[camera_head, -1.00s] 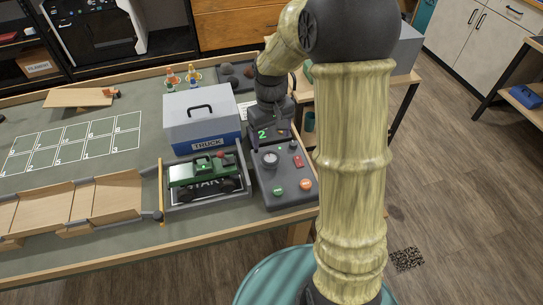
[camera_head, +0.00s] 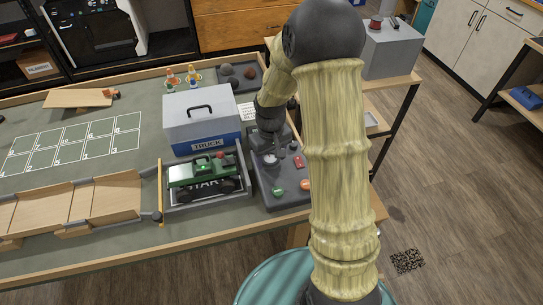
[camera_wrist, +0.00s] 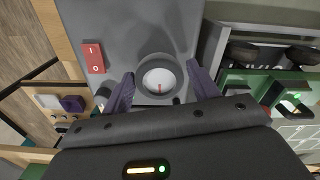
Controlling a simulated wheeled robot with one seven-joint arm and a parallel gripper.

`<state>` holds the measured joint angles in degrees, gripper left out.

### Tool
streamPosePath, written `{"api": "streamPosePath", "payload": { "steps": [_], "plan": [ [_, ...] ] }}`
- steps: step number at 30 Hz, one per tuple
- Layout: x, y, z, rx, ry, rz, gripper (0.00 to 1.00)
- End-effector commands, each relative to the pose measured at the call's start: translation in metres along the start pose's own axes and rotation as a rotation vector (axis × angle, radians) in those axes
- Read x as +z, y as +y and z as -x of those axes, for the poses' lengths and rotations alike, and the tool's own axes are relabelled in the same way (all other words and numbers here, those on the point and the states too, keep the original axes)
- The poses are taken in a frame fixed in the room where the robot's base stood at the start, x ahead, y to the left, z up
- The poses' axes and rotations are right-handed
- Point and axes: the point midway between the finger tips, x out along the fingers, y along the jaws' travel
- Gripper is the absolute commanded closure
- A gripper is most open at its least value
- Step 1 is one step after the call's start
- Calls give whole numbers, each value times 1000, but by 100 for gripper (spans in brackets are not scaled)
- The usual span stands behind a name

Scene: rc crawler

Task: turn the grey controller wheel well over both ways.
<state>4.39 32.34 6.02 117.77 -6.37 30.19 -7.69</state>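The grey controller box (camera_head: 284,204) stands at the right end of the table. Its round grey wheel (camera_head: 270,160) is on the top face. In the wrist view the wheel (camera_wrist: 158,78) has a pale face with a red mark pointing towards the bottom of the picture. My gripper (camera_wrist: 160,70) is open, with one purple-grey finger on each side of the wheel. A gap shows between each finger and the rim; I cannot tell how far down the fingers reach. In the head view my gripper hides the display and part of the box.
The controller also carries a red switch (camera_wrist: 93,57), a green button (camera_head: 278,191) and an orange button (camera_head: 306,185). A green truck (camera_head: 204,173) sits in a grey tray just left of it.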

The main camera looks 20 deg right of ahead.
Motion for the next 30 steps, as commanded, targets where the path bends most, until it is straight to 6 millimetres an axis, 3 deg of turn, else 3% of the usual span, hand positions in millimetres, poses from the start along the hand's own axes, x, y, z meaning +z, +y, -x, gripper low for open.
{"api": "streamPosePath", "payload": {
  "steps": [1,4,19,20,23,30],
  "plan": [
    [0,1,0,0,0,-2,50],
    [0,1,0,0,0,-3,69],
    [-1,1,1,0,1,-47,69],
    [-1,1,1,0,2,-47,43],
    [-1,0,1,0,2,-46,25],
    [0,0,0,0,0,-46,25]
  ]
}}
